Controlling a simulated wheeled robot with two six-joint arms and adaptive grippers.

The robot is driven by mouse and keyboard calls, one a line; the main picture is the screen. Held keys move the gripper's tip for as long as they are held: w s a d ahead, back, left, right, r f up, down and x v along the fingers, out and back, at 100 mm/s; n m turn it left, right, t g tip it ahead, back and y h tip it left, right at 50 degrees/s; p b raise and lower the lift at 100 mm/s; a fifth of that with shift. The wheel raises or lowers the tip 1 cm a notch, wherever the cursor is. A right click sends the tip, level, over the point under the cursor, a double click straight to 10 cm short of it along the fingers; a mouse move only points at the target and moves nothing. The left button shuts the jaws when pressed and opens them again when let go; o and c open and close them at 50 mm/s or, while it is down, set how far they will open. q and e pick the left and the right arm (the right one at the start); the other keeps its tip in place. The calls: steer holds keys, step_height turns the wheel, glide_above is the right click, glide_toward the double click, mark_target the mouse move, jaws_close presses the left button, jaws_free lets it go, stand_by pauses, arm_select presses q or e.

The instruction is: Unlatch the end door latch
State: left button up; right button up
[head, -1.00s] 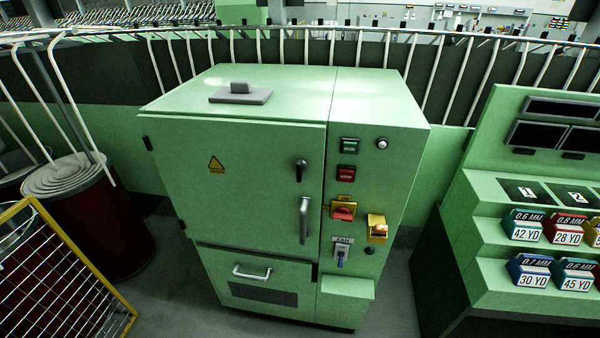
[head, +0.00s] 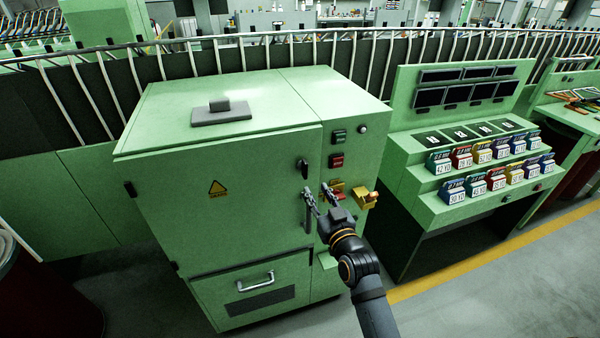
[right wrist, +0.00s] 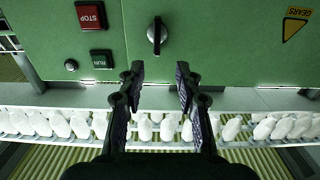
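The green cabinet (head: 225,165) stands in front of me, and its end door looks closed. The latch (head: 302,169) is a small dark turning knob near the door's right edge, above a vertical grey handle (head: 308,212). In the right wrist view the latch (right wrist: 157,35) stands upright on the green panel, beyond the fingertips and between their lines. My right gripper (head: 317,196) is open and empty, in front of the cabinet just below and right of the latch. Its fingers show apart in the right wrist view (right wrist: 160,75). It is not touching the latch. My left gripper is out of view.
Right of the latch are a green button (head: 339,136), a red stop button (head: 337,160) and a yellow box (head: 367,199) that sticks out. A green console (head: 455,185) with coloured boxes stands to the right. A railing runs behind. The floor in front is clear.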

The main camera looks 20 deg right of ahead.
mark_target(306, 170)
steer(key=w+p, duration=0.3)
steer(key=w, duration=0.7)
steer(key=shift+p, duration=0.35)
steer(key=shift+w+f, duration=0.15)
steer(key=shift+w, duration=0.1)
steer(key=shift+w+d, duration=0.1)
steer(key=shift+d, duration=0.05)
steer(key=shift+c, duration=0.6)
jaws_close()
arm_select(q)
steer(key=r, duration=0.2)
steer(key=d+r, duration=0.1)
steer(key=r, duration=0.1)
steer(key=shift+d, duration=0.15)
